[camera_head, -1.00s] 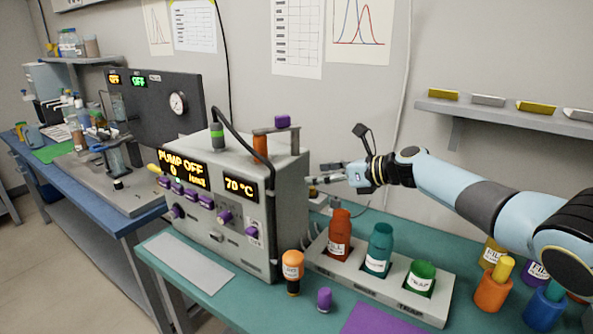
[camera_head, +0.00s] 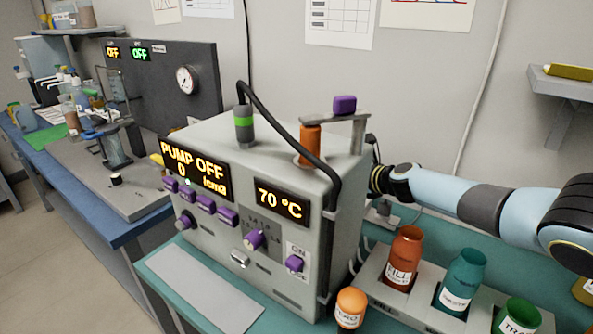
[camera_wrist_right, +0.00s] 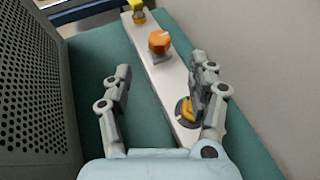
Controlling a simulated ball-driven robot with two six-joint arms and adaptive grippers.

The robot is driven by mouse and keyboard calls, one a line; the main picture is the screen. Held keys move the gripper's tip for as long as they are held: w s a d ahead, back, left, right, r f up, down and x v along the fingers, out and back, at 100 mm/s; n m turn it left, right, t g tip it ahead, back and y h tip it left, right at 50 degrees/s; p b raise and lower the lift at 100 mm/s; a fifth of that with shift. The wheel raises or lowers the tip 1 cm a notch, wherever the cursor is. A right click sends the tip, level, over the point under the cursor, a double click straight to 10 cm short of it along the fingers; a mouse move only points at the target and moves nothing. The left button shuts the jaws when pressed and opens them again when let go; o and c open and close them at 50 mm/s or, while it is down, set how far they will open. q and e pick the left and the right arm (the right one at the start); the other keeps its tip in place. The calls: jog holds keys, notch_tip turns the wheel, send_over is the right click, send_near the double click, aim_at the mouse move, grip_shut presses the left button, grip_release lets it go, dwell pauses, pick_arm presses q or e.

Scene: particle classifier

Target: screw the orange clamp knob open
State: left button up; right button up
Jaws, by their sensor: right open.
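The orange clamp knob (camera_wrist_right: 160,42) sits on a long pale plate (camera_wrist_right: 170,80) in the right wrist view. My right gripper (camera_wrist_right: 162,74) is open and empty. Its two fingers are spread to either side, with the knob ahead of and between them in the picture, apart from both. In the head view my right arm reaches in from the right and passes behind the grey instrument box, which hides the gripper and the knob. My left gripper is not in view.
A yellow part (camera_wrist_right: 188,110) on the plate is close to my right finger; another yellow part (camera_wrist_right: 138,16) is at its far end. A perforated panel (camera_wrist_right: 38,90) stands left. The grey instrument box (camera_head: 270,200) reads PUMP OFF. A bottle rack (camera_head: 372,280) stands right of it.

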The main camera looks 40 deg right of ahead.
jog(key=b+x, duration=0.6)
jog(key=x, duration=0.3)
jog(key=shift+w+f+b, duration=0.2)
jog(key=shift+b, duration=0.15)
jog(key=shift+w+f+b, duration=0.1)
jog(key=shift+w+b, duration=0.35)
jog(key=shift+w, duration=0.15)
jog(key=c, duration=1.1)
jog(key=shift+c, duration=0.3)
